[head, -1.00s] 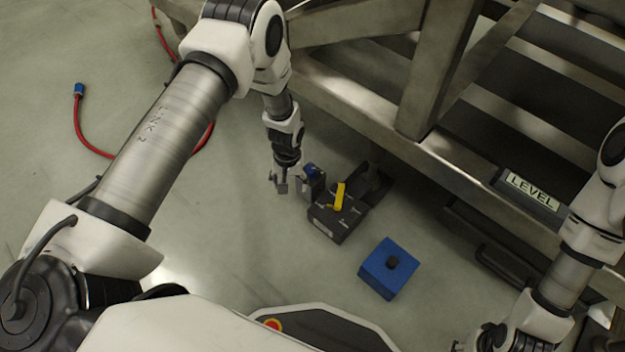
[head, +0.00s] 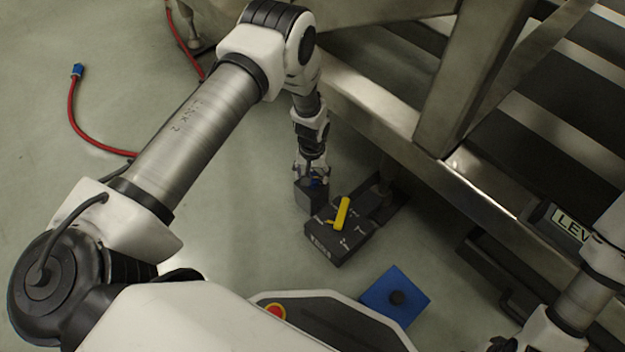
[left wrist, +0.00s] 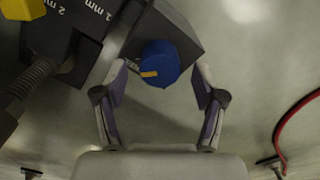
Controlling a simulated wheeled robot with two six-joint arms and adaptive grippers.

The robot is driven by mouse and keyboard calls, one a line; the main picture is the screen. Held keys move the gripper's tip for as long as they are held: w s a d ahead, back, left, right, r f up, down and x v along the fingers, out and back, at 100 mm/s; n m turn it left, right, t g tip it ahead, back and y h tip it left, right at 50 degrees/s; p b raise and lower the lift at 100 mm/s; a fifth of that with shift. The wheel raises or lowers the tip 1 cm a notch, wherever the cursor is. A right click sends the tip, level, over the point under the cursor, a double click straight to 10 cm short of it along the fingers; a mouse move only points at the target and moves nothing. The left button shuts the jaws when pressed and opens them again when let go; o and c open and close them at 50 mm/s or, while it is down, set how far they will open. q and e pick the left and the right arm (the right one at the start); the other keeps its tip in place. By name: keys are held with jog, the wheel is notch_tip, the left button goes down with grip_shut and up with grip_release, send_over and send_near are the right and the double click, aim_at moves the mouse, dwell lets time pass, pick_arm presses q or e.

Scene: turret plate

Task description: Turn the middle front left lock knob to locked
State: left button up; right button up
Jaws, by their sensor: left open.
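A blue round lock knob (left wrist: 160,63) with a yellow mark sits on the side of a dark grey block in the left wrist view. The block adjoins a dark box (head: 335,240) with a yellow lever (head: 342,212). My right arm shows at the lower right; its fingers are not visible.
A metal stair frame (head: 440,130) with a foot beside the dark box closes off the right. A blue square plate (head: 385,292) with a dark knob lies in front. A red hose (head: 85,138) lies on open floor at left.

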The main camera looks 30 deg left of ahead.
pick_arm(q)
notch_tip(320, 180, down, 2)
jog(key=shift+f, duration=0.1)
pick_arm(e)
jog(key=shift+w+f, duration=0.1)
jog(key=shift+f, duration=0.4)
pick_arm(q)
jog(key=c, duration=1.1)
jog(key=shift+c, duration=0.2)
